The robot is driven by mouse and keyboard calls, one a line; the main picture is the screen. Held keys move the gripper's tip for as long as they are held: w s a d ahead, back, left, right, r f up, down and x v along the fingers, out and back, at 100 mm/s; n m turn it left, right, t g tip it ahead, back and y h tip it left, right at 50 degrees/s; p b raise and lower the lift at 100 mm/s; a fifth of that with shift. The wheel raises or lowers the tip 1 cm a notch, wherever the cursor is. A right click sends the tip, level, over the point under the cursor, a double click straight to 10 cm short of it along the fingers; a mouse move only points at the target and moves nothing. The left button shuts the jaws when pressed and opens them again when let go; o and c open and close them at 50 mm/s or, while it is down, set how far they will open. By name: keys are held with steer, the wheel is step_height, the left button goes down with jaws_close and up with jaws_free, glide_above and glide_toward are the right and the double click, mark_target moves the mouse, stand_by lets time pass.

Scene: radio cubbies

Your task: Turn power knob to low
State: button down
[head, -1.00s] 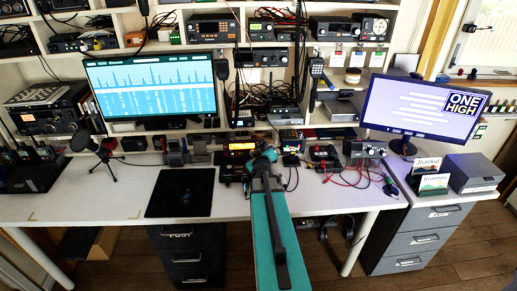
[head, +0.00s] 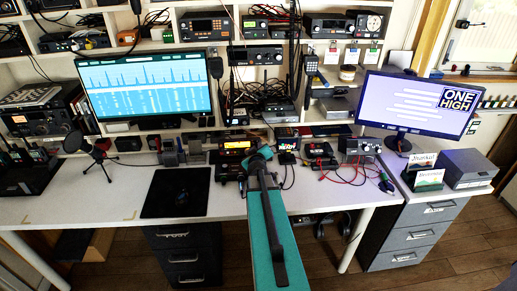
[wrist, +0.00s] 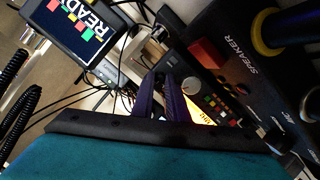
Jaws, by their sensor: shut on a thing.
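A small black radio (head: 236,148) with a lit amber display stands on the desk at centre; it also shows in the wrist view (wrist: 172,72). A round silver knob (wrist: 192,86) on its face is just right of my fingers. My gripper (head: 261,153) reaches to the radio's right end. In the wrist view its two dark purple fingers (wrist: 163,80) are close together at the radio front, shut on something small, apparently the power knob. The fingers hide that knob, so I cannot read its setting or any label.
A small screen reading READY (wrist: 85,27) stands close to the left of my fingers. A black speaker box (wrist: 255,70) is close to the right. Thin cables (wrist: 105,95) run beside the fingers. A black mouse mat (head: 176,192) lies left on the white desk (head: 90,210).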

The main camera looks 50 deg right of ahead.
steer(key=shift+s+f+b, duration=0.1)
steer(key=shift+b, duration=0.25)
steer(key=shift+a+f+n+b, duration=0.1)
steer(key=shift+f+n+b, duration=0.05)
steer(key=shift+n+b, duration=0.8)
steer(key=n+b, duration=0.3)
steer(key=shift+f+h, duration=0.1)
steer(key=shift+h, duration=0.3)
steer(key=n+b, duration=0.3)
steer(key=shift+a, duration=0.1)
steer(key=shift+s+n+t+b, duration=0.1)
steer(key=shift+n+t+b, duration=0.3)
steer(key=shift+n+b, duration=1)
steer(key=shift+n+p, duration=0.35)
steer(key=shift+n, duration=0.2)
steer(key=c, duration=1.7)
jaws_free()
steer(key=shift+c, duration=0.2)
